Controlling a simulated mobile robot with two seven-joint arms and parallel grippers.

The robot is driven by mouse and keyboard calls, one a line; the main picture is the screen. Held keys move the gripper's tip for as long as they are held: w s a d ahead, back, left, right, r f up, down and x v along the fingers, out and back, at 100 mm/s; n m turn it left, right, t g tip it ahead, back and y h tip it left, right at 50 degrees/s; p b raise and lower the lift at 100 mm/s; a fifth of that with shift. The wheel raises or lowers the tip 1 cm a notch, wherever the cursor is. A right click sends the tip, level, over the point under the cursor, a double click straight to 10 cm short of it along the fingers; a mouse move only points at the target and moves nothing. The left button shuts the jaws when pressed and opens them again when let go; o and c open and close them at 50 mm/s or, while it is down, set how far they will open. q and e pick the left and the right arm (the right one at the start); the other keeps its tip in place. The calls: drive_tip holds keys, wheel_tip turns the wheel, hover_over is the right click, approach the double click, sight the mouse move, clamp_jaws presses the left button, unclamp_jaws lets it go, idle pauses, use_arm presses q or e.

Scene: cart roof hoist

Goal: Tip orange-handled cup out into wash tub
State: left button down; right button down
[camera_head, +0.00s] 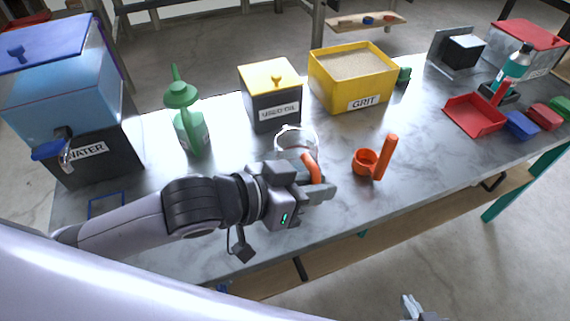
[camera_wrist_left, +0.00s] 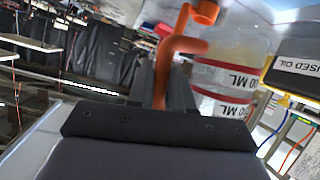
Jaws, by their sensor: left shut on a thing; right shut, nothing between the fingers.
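The orange-handled cup (camera_head: 296,138) is clear, with its rim up, just beyond my left gripper (camera_head: 312,183) in the head view. My left gripper is shut on its orange handle (camera_head: 312,166). In the left wrist view the cup (camera_wrist_left: 222,75) shows white bands marked ML, and the handle (camera_wrist_left: 160,72) runs between the dark fingers. I cannot tell whether the cup touches the table. My right gripper (camera_head: 413,308) shows only as a tip at the bottom edge, shut and empty. I see no tub labelled as a wash tub.
An orange scoop (camera_head: 365,163) stands right of the cup. Behind are the USED OIL box (camera_head: 277,113), yellow GRIT tub (camera_head: 363,101) and green bottle (camera_head: 190,133). The WATER dispenser (camera_head: 90,155) is left; a red tray (camera_head: 474,122) is right. The marble tabletop's front right is clear.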

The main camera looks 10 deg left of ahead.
use_arm(q)
drive_tip(key=shift+w+a+f+m+t+y+b, duration=0.15)
drive_tip(key=shift+f+m+t+b, duration=0.15)
drive_tip(key=shift+f, duration=0.25)
drive_tip(key=shift+w+d+f+m+t+y+b, duration=0.1)
drive_tip(key=shift+f+m+y+b, duration=0.1)
drive_tip(key=shift+f+m, duration=0.25)
drive_tip(key=shift+r, duration=0.15)
wheel_tip(320, 180, up, 3)
drive_tip(key=p, duration=0.4)
